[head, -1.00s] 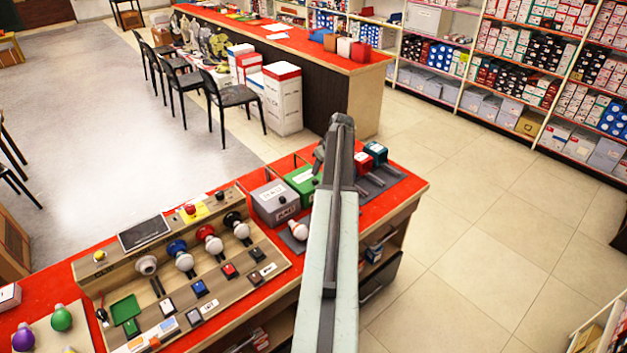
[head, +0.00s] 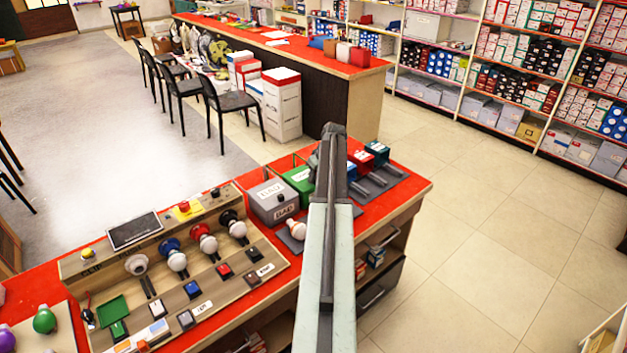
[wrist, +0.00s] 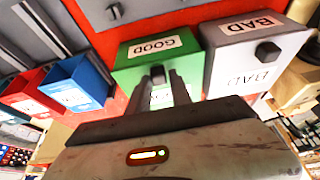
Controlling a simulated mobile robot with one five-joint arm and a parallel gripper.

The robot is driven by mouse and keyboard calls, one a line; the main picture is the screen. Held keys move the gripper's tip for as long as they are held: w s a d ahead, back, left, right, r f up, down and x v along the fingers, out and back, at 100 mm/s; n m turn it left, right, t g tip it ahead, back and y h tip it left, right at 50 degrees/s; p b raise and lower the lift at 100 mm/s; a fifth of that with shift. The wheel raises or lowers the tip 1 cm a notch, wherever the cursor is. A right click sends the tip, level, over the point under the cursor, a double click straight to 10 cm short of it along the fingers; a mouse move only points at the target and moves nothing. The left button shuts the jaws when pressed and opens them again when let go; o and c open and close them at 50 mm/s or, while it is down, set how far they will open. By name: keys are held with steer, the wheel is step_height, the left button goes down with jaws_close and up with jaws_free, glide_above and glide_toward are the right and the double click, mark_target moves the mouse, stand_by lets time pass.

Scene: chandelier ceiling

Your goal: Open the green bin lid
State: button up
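The green bin (head: 299,177) stands on the red counter, partly hidden by my arm in the head view. In the wrist view the green bin (wrist: 130,58) has a "GOOD" label on its lid and a dark knob (wrist: 157,75) near the lid's edge. The lid looks closed. My gripper (wrist: 167,82) is at the knob side of the bin, its two fingers slightly apart with green and part of a label showing between them. The knob lies by the fingertips; I cannot tell whether they touch it. In the head view the gripper is mostly hidden behind my arm.
The grey "BAD" bin (head: 270,203) is beside the green one. Blue (head: 358,162) and red (head: 376,150) bins stand on the other side. A bulb (head: 291,228) lies in front of the grey bin. A test panel (head: 185,270) fills the left counter. Floor at right is clear.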

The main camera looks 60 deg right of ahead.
jaws_close()
steer(key=shift+a, duration=0.1)
stand_by(1.1)
